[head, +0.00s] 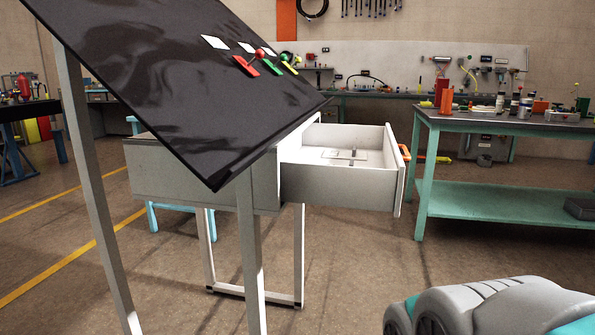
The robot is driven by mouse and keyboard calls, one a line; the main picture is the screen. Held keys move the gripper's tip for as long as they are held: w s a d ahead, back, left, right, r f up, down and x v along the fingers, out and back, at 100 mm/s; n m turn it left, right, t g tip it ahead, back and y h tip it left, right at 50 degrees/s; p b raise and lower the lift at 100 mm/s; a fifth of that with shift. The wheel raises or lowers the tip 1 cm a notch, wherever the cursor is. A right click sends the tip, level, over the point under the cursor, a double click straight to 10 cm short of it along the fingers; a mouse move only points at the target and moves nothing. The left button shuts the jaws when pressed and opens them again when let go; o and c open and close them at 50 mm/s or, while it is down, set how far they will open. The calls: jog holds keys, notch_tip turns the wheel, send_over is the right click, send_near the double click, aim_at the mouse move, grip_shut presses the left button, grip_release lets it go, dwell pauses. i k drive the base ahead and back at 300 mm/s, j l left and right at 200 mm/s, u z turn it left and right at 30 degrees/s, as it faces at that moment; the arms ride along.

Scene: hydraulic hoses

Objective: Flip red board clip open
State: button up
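The red board clip (246,66) is on the slanted black board (170,75), near its upper right edge. A red ball-like knob (261,54) shows just above and right of it. The clip is small here, and I cannot tell whether it is open or shut. My gripper is not in view; only a grey and teal part of my arm shows at the bottom right, well away from the board.
A pulled-out white drawer (340,184) juts from the cabinet behind the board. A green workbench (490,202) stands at the right. Pale metal legs (98,215) hold up the board. The floor in front of the drawer is clear.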

aim_at(259, 54)
jog(key=i+l+u, duration=0.1)
jog(key=l, duration=0.25)
jog(key=i+l, duration=0.2)
jog(key=l, duration=0.15)
jog(key=i+l+u, duration=0.15)
jog(key=l, duration=0.2)
jog(key=i+l, duration=0.1)
jog(key=l, duration=0.25)
jog(key=i+l+u, duration=0.15)
jog(key=l, duration=0.2)
jog(key=k, duration=0.05)
